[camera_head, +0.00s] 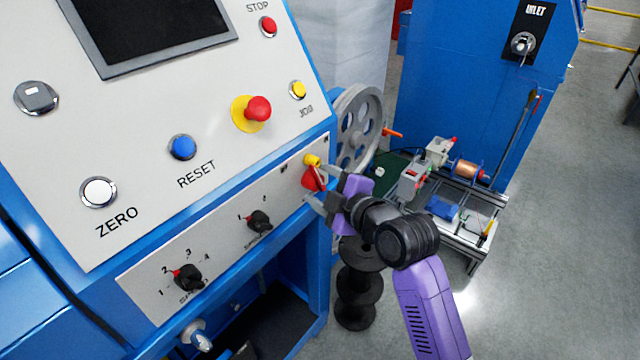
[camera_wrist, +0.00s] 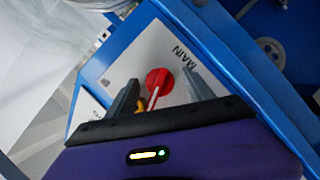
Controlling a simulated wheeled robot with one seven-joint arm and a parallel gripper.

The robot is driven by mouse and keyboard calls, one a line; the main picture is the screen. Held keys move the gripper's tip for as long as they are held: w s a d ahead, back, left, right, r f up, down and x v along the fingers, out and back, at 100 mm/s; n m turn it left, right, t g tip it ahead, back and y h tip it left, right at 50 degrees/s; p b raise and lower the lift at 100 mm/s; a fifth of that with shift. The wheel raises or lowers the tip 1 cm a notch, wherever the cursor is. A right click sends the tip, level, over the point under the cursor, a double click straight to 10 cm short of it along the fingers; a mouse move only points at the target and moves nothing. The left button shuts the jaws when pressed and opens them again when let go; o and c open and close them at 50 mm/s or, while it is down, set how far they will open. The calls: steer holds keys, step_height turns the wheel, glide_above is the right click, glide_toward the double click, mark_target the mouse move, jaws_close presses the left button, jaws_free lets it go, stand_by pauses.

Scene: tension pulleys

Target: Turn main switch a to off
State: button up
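The main switch, a round red knob (camera_head: 311,180), is at the right end of the lower white panel, beside my gripper (camera_head: 323,186). In the wrist view the red knob (camera_wrist: 158,80) has a pale handle slanting down and left, and the label MAIN (camera_wrist: 184,60) is to its upper right. My gripper (camera_wrist: 160,78) is open, with one finger on each side of the knob in that view. I cannot tell whether the fingers touch it. A yellow part (camera_head: 312,160) sits just above the knob in the head view. The off mark is not readable.
Two black selector knobs, the nearer (camera_head: 259,221) and the farther left (camera_head: 187,277), are on the same panel. A red emergency button (camera_head: 257,108) is above. A grey wheel (camera_head: 359,130) and black spools (camera_head: 355,297) stand close behind my gripper. Open floor is at the right.

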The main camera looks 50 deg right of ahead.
steer(key=v, duration=0.7)
steer(key=shift+s, duration=0.35)
steer(key=shift+a+r, duration=0.1)
steer(key=shift+r, duration=0.05)
